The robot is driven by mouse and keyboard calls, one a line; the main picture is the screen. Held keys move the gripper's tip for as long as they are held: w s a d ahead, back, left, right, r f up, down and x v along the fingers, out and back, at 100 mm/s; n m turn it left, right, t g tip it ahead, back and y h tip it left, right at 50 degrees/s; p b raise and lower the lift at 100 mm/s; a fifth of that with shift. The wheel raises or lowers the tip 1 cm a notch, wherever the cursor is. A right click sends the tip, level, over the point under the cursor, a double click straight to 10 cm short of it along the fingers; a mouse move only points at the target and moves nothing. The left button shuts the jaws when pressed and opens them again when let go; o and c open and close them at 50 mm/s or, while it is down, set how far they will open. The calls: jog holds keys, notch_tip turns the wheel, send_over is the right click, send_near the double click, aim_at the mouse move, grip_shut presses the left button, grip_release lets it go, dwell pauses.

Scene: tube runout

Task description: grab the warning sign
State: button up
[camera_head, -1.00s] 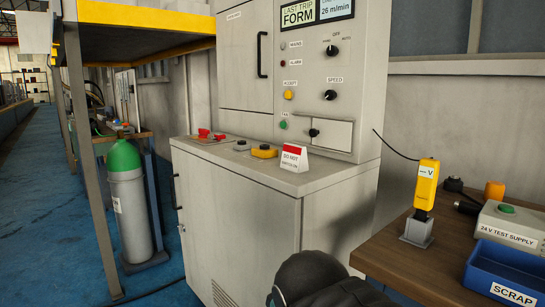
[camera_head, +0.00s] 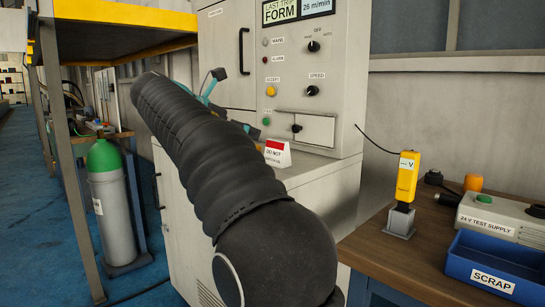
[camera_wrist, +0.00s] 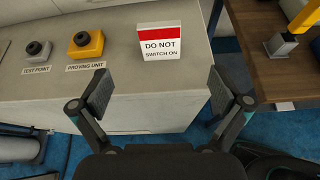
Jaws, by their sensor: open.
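The warning sign (camera_head: 277,153) is a small white tent card with a red top band. It stands upright near the front edge of the grey cabinet's ledge. In the wrist view the sign (camera_wrist: 160,46) reads "DO NOT SWITCH ON". My gripper (camera_wrist: 160,95) is open and empty, its two fingers spread wide. The sign lies ahead of the fingers, between their lines, and is not touched. In the head view my arm covers much of the ledge, and the gripper shows only partly behind it.
On the ledge left of the sign sit the yellow proving unit (camera_wrist: 86,44) and the grey test point (camera_wrist: 37,51). To the right, a wooden bench (camera_head: 375,246) holds a yellow tester (camera_head: 407,177) in a stand and a blue scrap bin (camera_head: 495,262). Blue floor lies between.

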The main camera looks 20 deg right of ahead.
aim_at(275, 142)
jog(key=x, duration=0.2)
jog(key=b+x, duration=0.1)
jog(key=x, duration=0.5)
jog(key=shift+w+d+r, duration=0.25)
jog(key=shift+w, duration=0.15)
jog(key=shift+s+b+x, duration=0.2)
jog(key=shift+b+x, duration=0.7)
jog(key=shift+x, duration=1.75)
jog(key=shift+f, duration=0.1)
jog(key=c, duration=1.2)
